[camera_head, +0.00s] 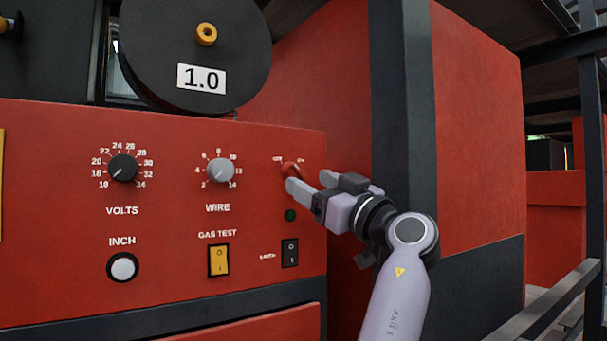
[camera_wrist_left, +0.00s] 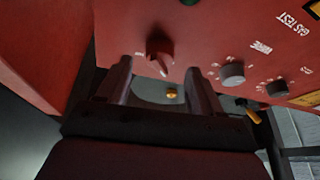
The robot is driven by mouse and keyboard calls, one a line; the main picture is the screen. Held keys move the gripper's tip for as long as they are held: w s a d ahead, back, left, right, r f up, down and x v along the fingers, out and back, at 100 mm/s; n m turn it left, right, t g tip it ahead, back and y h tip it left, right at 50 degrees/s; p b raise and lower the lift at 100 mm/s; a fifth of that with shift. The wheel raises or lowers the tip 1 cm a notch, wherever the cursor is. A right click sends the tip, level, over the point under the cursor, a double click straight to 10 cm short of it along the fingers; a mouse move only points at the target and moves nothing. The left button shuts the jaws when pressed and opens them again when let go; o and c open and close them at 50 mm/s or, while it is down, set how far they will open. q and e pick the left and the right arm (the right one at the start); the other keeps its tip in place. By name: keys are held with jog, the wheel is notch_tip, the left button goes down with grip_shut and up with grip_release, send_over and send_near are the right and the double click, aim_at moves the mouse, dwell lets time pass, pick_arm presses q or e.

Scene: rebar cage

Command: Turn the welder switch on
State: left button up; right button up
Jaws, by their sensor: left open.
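The welder's red panel (camera_head: 60,200) fills the left of the head view. A red rotary switch (camera_head: 292,169) sits at its upper right, with small white marks around it. My left gripper (camera_head: 308,183) is open in front of the panel, its fingertips close to the red switch. In the left wrist view the red switch (camera_wrist_left: 158,43) is just beyond the gap between the open fingers (camera_wrist_left: 158,68). Nothing shows between the fingers, and I cannot tell whether a fingertip touches the switch. My right gripper is not in view.
Near the switch are a green lamp (camera_head: 290,215) and a black rocker (camera_head: 290,253). The WIRE knob (camera_head: 220,170), VOLTS knob (camera_head: 123,168), yellow GAS TEST switch (camera_head: 218,260) and INCH button (camera_head: 122,267) are further left. A dark post (camera_head: 402,110) stands right of the panel.

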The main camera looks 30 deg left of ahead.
aim_at(302, 177)
pick_arm(q)
jog(key=shift+p+x, duration=0.35)
jog(key=shift+x, duration=1.5)
jog(key=c, duration=1.1)
jog(key=shift+o, duration=0.2)
